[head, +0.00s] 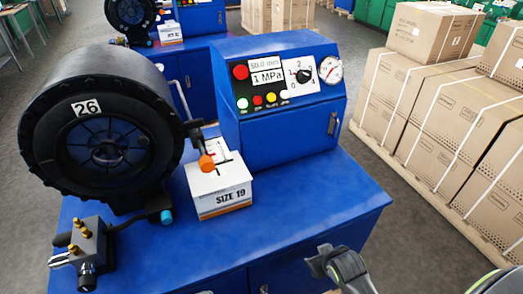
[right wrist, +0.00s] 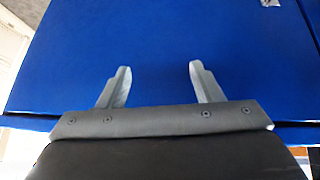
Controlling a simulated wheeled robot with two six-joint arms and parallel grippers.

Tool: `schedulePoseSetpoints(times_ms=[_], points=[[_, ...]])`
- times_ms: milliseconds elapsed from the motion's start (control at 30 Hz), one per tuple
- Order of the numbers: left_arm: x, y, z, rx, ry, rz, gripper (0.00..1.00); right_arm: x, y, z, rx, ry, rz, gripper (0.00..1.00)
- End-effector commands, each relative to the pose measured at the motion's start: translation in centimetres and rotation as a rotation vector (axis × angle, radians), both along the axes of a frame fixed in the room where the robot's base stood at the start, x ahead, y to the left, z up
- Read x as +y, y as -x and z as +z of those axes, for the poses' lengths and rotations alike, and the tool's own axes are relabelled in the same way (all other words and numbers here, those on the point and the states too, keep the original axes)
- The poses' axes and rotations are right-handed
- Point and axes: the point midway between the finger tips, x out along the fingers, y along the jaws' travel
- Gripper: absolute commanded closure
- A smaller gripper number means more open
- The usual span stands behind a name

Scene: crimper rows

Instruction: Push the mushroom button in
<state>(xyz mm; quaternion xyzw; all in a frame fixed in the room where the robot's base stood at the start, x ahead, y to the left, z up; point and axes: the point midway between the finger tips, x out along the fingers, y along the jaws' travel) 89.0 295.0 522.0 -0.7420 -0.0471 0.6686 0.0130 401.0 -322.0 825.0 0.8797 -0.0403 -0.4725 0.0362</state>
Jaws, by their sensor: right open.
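The mushroom button (head: 240,71) is a red round knob at the upper left of the control panel on the blue crimper cabinet. My right gripper (head: 322,262) is low at the front edge of the blue bench, well below and to the right of the button, and apart from it. In the right wrist view my right gripper (right wrist: 160,85) shows two separated fingers with nothing between them, in front of a plain blue surface. The button is not in the right wrist view. My left gripper is not in view.
The panel also holds small coloured buttons (head: 257,100), a rotary dial (head: 304,76) and a gauge (head: 330,70). A black crimper head (head: 98,138) stands left, with a SIZE 19 box (head: 221,200) beside it. The bench top (head: 310,205) is clear at right. Cartons (head: 440,120) are stacked beyond.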

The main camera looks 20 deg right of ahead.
Motion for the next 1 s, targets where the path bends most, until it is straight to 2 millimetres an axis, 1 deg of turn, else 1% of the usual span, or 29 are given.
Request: schedulePoseSetpoints(times_ms=[33,100,267,367,400,433,667,700,767,800,867,900,1000], points=[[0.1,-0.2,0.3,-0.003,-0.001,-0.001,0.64,0.3,-0.5,2.6,-0.029,0.002,0.007,0.41],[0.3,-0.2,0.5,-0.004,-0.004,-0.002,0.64,0.6,-0.8,5.4,-0.058,0.004,0.016,0.41],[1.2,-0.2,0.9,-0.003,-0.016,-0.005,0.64,1.3,-1.0,10.7,-0.114,0.010,0.033,0.41],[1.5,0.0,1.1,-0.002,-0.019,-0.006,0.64,1.8,-1.4,14.2,-0.166,0.014,0.049,0.41],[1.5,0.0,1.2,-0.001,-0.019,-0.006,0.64,2.0,-1.9,16.1,-0.204,0.016,0.060,0.41],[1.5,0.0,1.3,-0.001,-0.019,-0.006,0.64,2.3,-3.0,17.9,-0.250,0.016,0.073,0.41],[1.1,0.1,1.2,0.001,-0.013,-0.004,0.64,3.6,-10.4,24.9,-0.500,0.008,0.140,0.41],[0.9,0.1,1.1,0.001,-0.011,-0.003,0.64,3.8,-11.8,26.3,-0.548,0.007,0.153,0.41],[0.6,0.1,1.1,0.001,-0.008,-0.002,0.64,4.2,-13.8,28.7,-0.623,0.004,0.171,0.41],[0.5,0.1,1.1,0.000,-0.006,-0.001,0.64,4.5,-15.0,30.3,-0.673,0.001,0.184,0.41],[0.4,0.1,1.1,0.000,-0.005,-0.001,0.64,4.9,-16.7,33.0,-0.751,-0.003,0.202,0.41],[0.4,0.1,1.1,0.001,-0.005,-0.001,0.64,5.2,-17.8,34.7,-0.799,-0.006,0.214,0.41],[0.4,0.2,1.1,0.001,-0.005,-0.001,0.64,5.7,-19.6,38.2,-0.895,-0.013,0.238,0.41]])
